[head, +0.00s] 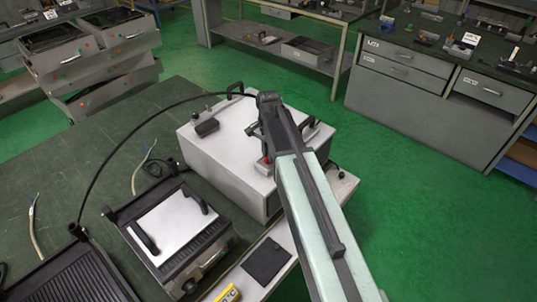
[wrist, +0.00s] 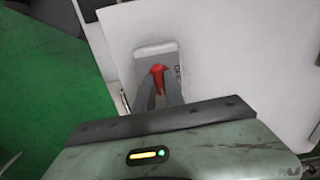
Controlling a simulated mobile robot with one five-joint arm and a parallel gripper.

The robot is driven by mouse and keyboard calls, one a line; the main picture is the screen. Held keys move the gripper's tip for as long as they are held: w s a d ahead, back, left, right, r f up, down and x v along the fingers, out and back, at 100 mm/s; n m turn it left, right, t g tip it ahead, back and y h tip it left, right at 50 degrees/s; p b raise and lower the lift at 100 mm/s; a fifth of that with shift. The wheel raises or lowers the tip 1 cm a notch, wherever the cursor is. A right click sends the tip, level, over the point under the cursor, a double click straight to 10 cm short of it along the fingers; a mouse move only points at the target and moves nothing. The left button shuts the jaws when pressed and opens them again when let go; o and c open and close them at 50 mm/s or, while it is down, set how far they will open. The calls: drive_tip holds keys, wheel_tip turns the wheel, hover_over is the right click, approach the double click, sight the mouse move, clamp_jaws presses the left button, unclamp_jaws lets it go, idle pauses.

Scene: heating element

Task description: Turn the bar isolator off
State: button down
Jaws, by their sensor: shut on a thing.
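The isolator's red handle (wrist: 158,72) sits on a pale rounded plate (wrist: 153,52) on the face of a white box in the wrist view. My gripper (wrist: 158,88) is shut on this red handle, with one dark finger on each side of it. My arm hides much of that side of the box. The handle's exact angle is hard to tell.
A grill-like appliance (head: 172,222) with a white lid and black handles stands left of the box on the green bench (head: 120,130). A black cable (head: 120,137) arches over the bench. A black pad (head: 266,260) lies in front. Green floor (head: 400,215) is free at right.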

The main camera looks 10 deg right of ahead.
drive_tip(key=n, duration=0.4)
drive_tip(key=shift+n, duration=0.4)
drive_tip(key=n, duration=0.9)
drive_tip(key=shift+n, duration=1.8)
drive_tip(key=c, duration=1.4)
unclamp_jaws()
drive_tip(key=shift+r, duration=0.1)
